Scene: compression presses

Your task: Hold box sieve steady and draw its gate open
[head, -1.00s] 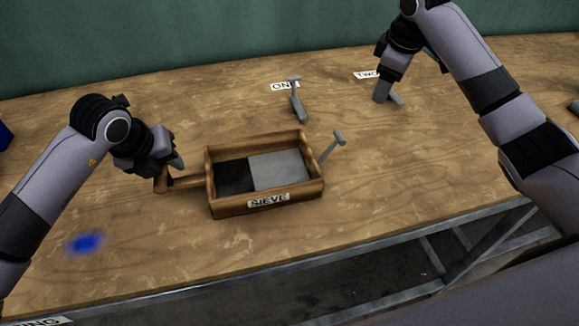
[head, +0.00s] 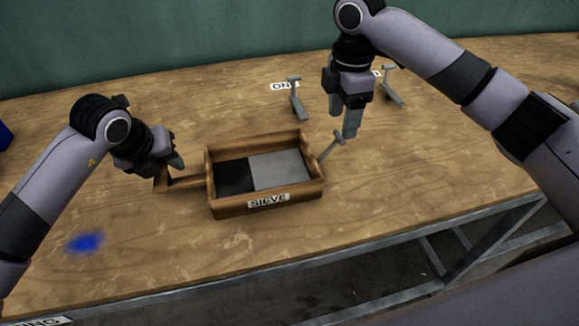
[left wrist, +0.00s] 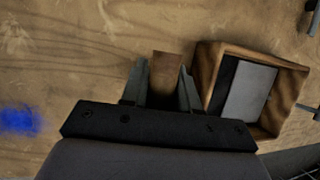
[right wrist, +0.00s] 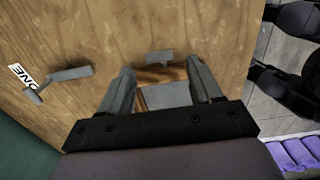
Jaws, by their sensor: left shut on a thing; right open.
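The box sieve (head: 226,205) is a wooden box labelled SIEVE, with a grey plate (head: 279,169) covering the right part of its inside and a dark area at left. A wooden handle sticks out on its left, and my left gripper (head: 172,170) is shut on this handle (left wrist: 166,72). The gate's grey T-shaped pull (head: 333,144) sticks out at the box's right end. My right gripper (head: 350,132) is open above and beside this pull. In the right wrist view the pull (right wrist: 160,57) shows between and just beyond the open fingers (right wrist: 160,78).
A blue patch (head: 85,243) lies at front left. The table's front edge runs below the sieve.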

